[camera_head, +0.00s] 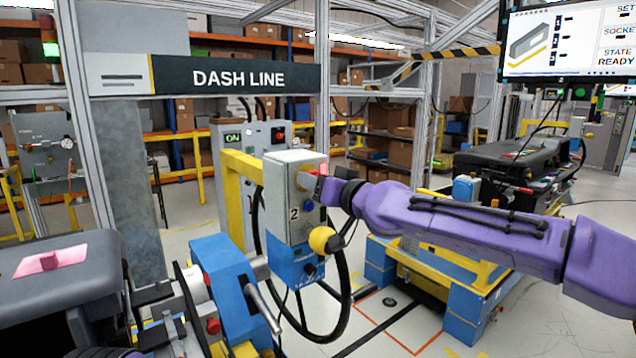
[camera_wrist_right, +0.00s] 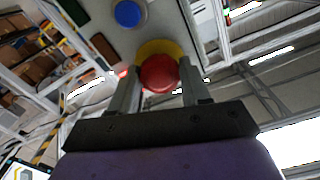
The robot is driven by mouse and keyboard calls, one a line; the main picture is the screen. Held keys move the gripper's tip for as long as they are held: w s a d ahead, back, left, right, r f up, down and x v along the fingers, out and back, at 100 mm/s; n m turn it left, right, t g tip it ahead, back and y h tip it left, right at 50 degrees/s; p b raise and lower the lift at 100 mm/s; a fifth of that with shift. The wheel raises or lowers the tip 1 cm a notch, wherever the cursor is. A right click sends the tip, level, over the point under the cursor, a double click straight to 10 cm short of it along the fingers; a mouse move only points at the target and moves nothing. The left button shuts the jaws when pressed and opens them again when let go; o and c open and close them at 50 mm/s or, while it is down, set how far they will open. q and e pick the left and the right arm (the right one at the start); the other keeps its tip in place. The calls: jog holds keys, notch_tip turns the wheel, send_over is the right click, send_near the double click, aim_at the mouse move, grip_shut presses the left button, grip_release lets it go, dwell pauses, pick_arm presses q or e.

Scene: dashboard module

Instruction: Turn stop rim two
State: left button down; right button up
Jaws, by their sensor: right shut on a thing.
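A grey control box (camera_head: 288,190) marked "2" hangs in the middle of the head view. In the right wrist view its red stop button (camera_wrist_right: 159,73) sits on a yellow collar (camera_wrist_right: 158,48). My right gripper (camera_wrist_right: 160,82) has one finger on each side of the red stop head, shut on it. In the head view my right gripper (camera_head: 318,185) reaches the box's right-hand face and largely hides the stop there. A blue button (camera_wrist_right: 129,14) sits beside the stop on the same face. My left gripper is not in view.
A yellow ball-shaped part (camera_head: 321,239) and a looping black cable (camera_head: 345,300) hang close below my right gripper. A blue clamp-like fixture (camera_head: 228,285) stands at the lower left. A screen (camera_head: 570,40) at upper right reads "READY". Behind is a cabinet (camera_head: 250,140) labelled "ON".

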jog(key=shift+r+m, duration=0.1)
jog(key=shift+m, duration=0.5)
jog(key=o, duration=1.1)
jog(key=shift+s+d, duration=0.25)
jog(key=b+v, duration=0.4)
jog(key=v, duration=0.6)
jog(key=shift+w, duration=0.1)
